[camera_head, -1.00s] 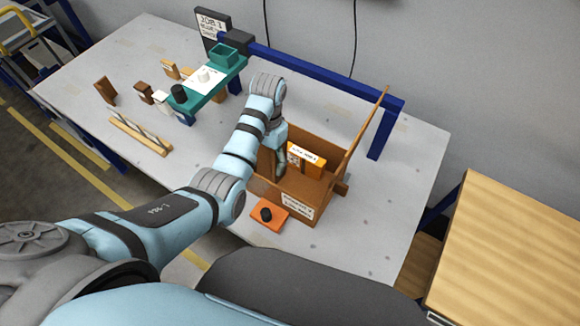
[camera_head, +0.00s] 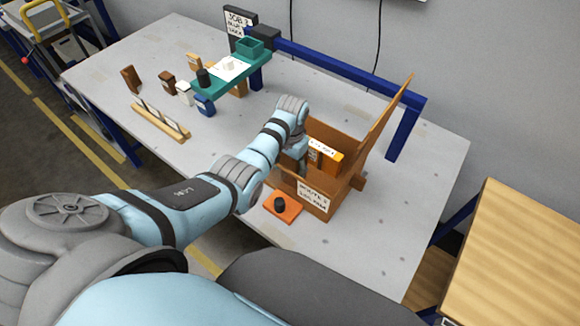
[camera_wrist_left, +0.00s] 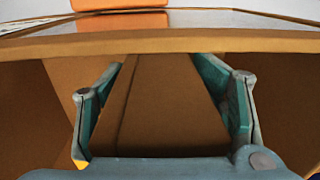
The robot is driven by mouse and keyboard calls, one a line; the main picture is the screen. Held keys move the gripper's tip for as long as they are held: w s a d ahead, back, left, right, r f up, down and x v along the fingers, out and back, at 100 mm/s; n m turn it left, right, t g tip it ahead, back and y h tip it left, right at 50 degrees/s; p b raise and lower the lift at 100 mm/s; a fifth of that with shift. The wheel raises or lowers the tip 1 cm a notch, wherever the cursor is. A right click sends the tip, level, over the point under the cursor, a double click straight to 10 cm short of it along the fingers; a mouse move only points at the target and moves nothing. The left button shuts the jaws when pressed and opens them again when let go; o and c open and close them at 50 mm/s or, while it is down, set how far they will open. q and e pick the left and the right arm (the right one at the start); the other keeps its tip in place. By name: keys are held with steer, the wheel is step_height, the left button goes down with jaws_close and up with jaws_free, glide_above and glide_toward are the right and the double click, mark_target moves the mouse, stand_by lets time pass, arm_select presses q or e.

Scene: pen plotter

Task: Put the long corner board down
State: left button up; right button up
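A brown box (camera_head: 325,208) with a label on its front stands on the table, with a tall brown panel (camera_head: 385,120) rising at its right. My left gripper (camera_head: 303,165) reaches down into the box's left side, partly hidden by my wrist. In the left wrist view, my left gripper's (camera_wrist_left: 157,62) two teal-padded fingers are spread wide. A brown board-like surface (camera_wrist_left: 165,110) with a lengthwise crease shows between them. I cannot tell whether it is the long corner board or part of the box, nor whether the fingers touch it. My right gripper is not in view.
An orange block (camera_head: 325,155) with a label is in the box. An orange plate (camera_head: 282,208) with a black knob lies in front. A teal stand (camera_head: 225,75) and a wooden rack (camera_head: 160,122) are at left. A blue rail (camera_head: 345,72) runs behind. The table's right side is clear.

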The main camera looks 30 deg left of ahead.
arm_select(q)
steer(key=o, duration=0.3)
steer(key=shift+a+f, duration=0.1)
steer(key=shift+o, duration=0.5)
steer(key=shift+w, duration=0.1)
step_height(320, 180, up, 12)
steer(key=p, duration=0.2)
steer(key=shift+w+r+p, duration=0.15)
steer(key=shift+r+p, duration=0.1)
steer(key=shift+p, duration=0.15)
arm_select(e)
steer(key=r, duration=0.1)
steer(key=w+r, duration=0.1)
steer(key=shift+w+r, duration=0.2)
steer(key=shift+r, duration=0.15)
